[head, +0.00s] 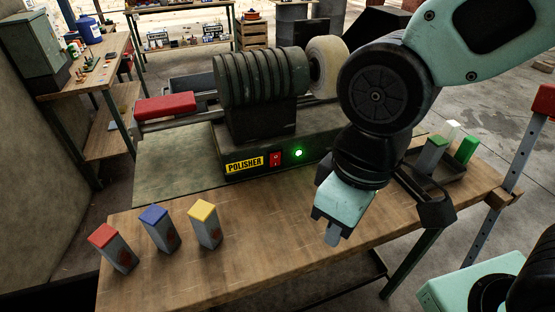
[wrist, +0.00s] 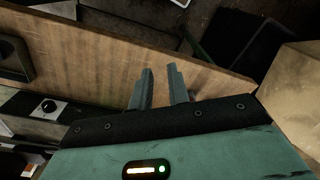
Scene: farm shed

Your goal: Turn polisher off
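The polisher (head: 262,80) is a dark green machine with a ribbed motor housing and a pale buffing wheel (head: 327,66), standing at the back of the wooden workbench. Its front carries a yellow "POLISHER" label (head: 244,164), a red rocker switch (head: 275,158) and a lit green lamp (head: 298,153). My gripper (head: 333,236) points down over the bench, in front and to the right of the switch, apart from it. In the wrist view my gripper (wrist: 160,67) shows two fingers with an empty gap between them. I cannot make out the switch in the wrist view.
Blocks with red (head: 113,246), blue (head: 159,228) and yellow (head: 205,224) tops stand on the workbench (head: 250,260) at front left. A dark tray (head: 433,186) with white- and green-topped blocks is at the right. The bench between switch and front edge is mostly clear.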

